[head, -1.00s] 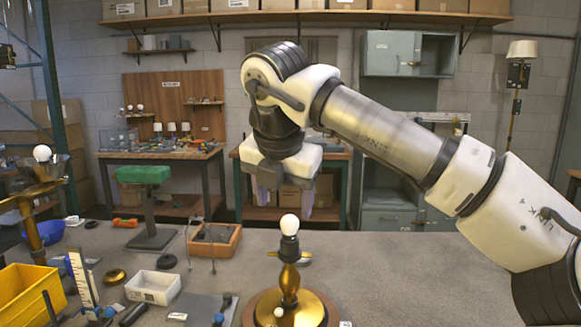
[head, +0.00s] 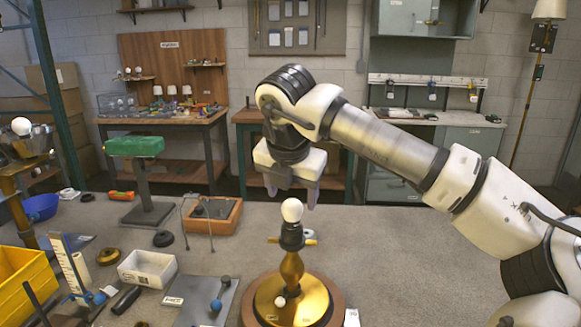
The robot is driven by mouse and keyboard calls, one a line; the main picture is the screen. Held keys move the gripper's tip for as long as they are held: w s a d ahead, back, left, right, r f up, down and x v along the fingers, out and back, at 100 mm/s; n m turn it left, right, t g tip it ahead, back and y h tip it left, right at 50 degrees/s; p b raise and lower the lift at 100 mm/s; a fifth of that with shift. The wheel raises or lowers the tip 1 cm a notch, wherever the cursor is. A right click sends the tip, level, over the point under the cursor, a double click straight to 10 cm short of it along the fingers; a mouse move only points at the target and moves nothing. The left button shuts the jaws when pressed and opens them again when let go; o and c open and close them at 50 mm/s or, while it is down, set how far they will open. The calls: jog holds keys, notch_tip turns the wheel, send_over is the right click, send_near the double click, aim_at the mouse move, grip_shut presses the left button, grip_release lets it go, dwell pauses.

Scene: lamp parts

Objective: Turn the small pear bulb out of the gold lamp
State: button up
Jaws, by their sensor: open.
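The gold lamp (head: 291,271) stands upright on the workbench on a round wooden base, with a black socket at its top. The small white bulb (head: 292,210) sits upright in that socket. A small white ball-shaped thing (head: 280,301) shows on the lamp's gold base. My gripper (head: 291,196) points down, open, its two pale fingers apart just above and behind the bulb in the picture. I cannot tell from this view how far the fingers are from the bulb in depth.
A white box (head: 147,272), a grey mat (head: 200,302) with a blue-ended tool, and a yellow bin (head: 22,285) lie at left. A wooden tray (head: 212,216) and a green-topped stand (head: 135,147) are behind.

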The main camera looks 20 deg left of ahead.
aim_at(295, 202)
jog(key=shift+p+x, duration=0.55)
jog(key=shift+x, duration=2.45)
jog(key=c, duration=0.9)
jog(key=shift+o, duration=0.7)
jog(key=shift+c, duration=0.8)
jog(key=shift+n, duration=0.5)
jog(key=n+y, duration=0.1)
jog(key=n, duration=0.2)
jog(key=n+g+y, duration=0.1)
jog(key=n, duration=0.2)
jog(key=shift+r+g, duration=0.15)
jog(key=shift+g, duration=0.15)
jog(key=shift+p, duration=0.3)
